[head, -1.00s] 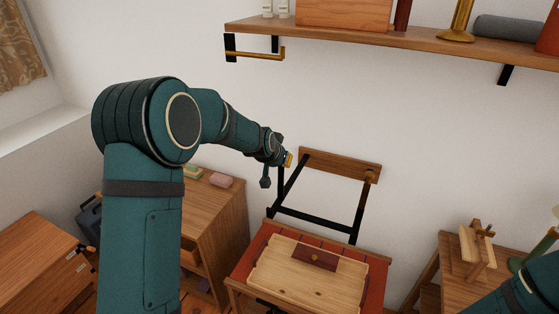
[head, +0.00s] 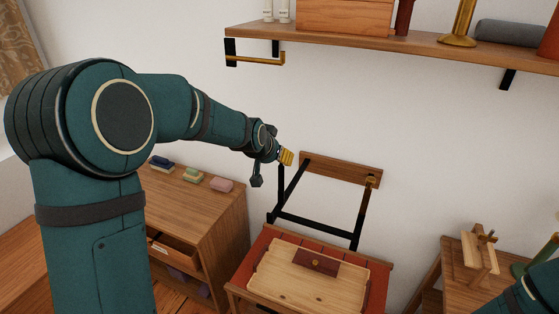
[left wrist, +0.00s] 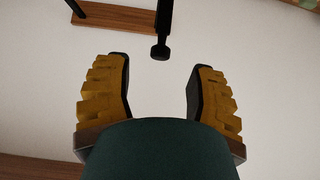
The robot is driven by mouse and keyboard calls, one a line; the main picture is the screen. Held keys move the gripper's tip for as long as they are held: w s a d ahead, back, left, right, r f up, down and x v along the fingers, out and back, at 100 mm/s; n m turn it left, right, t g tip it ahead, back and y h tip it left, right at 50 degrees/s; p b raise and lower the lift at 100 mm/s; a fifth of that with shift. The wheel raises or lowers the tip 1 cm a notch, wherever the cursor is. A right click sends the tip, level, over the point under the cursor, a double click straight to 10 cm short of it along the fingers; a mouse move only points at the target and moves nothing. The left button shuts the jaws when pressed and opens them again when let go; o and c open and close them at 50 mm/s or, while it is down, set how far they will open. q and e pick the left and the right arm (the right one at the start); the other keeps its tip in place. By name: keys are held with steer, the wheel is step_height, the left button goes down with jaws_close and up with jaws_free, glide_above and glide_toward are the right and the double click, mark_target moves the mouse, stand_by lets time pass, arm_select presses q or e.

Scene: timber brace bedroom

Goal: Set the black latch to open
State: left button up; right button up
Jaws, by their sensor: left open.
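A black frame (head: 315,221) with a wooden rail (head: 340,170) stands against the wall. A short dark upright bar (head: 281,181) at its left side seems to be the black latch; its top is close to my gripper. In the left wrist view, a black bar with a rounded free end (left wrist: 160,50) shows ahead of and between my fingers, apart from them. My left gripper (head: 287,157), with yellow finger pads, is open and empty left of the rail. It also shows in the left wrist view (left wrist: 160,85). My right arm shows at lower right; its gripper is out of view.
A red-brown slatted top (head: 377,285) below the frame bears a pale wooden board (head: 340,289). A wooden cabinet (head: 215,215) stands left, a side table (head: 445,265) right. A wall shelf (head: 360,38) with a brass rail (head: 255,58) hangs above. The wall between is clear.

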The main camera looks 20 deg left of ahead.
arm_select(q)
steer(key=shift+v, duration=1.85)
steer(key=s+d+f+g+h+b, duration=0.15)
steer(key=s+d+f, duration=0.25)
steer(key=f, duration=0.9)
steer(key=s+d+f+g+b, duration=0.2)
steer(key=s+d+f, duration=0.2)
steer(key=f, duration=0.8)
steer(key=s+d+f+n+g+h+b, duration=0.1)
steer(key=s+d+f, duration=0.3)
steer(key=s+f, duration=0.4)
steer(key=s+d+f+n+g+h+b, duration=0.1)
steer(key=s+d+f, duration=0.3)
steer(key=s+f, duration=0.4)
steer(key=shift+s+d+f+g+b, duration=0.2)
steer(key=shift+s+f+g+b, duration=0.2)
steer(key=shift+s+g+b, duration=0.4)
